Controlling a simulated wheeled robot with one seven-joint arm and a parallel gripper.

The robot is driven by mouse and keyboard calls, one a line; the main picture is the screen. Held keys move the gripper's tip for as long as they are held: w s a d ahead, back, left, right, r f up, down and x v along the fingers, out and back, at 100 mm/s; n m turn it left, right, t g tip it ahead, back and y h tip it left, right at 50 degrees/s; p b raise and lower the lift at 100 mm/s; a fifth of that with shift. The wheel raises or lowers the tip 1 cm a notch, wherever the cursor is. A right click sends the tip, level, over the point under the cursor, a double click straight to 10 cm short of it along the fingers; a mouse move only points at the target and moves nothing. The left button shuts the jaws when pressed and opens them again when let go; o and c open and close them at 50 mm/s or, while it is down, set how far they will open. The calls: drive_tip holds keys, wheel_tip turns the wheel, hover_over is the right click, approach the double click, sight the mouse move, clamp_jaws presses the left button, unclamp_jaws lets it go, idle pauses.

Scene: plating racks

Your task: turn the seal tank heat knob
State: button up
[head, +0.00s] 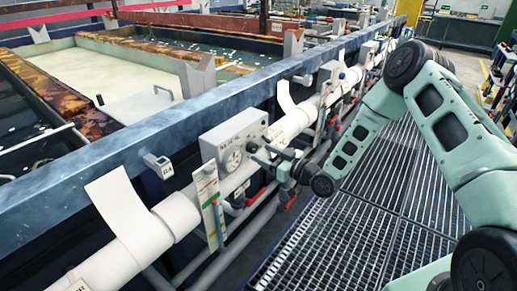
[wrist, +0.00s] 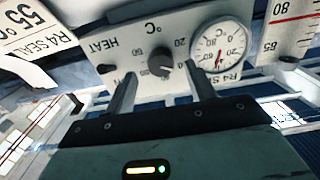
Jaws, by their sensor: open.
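The seal tank heat knob (wrist: 160,63) is a small dark round knob on a light grey panel (wrist: 128,32), seen upside down in the wrist view, with a °C scale and the word HEAT near it. A white round gauge marked R4 SEAL (wrist: 220,45) sits beside it. My gripper (wrist: 161,76) is open, its fingertips on either side of the knob in the picture; I cannot tell whether they touch it. In the head view the control box (head: 228,134) is on the tank's side rail, and my gripper (head: 264,154) is at its right side, hiding part of its front.
A label reading 55° R4 SEAL (wrist: 30,28) and a thermometer-like scale (wrist: 290,32) flank the panel. White pipes (head: 172,215) run below the box, with red-handled valves (head: 255,197) close under my gripper. The grated walkway (head: 350,235) is clear.

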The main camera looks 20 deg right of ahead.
sight(255, 150)
drive_tip(key=shift+x, duration=1.55)
drive_tip(key=c, duration=1)
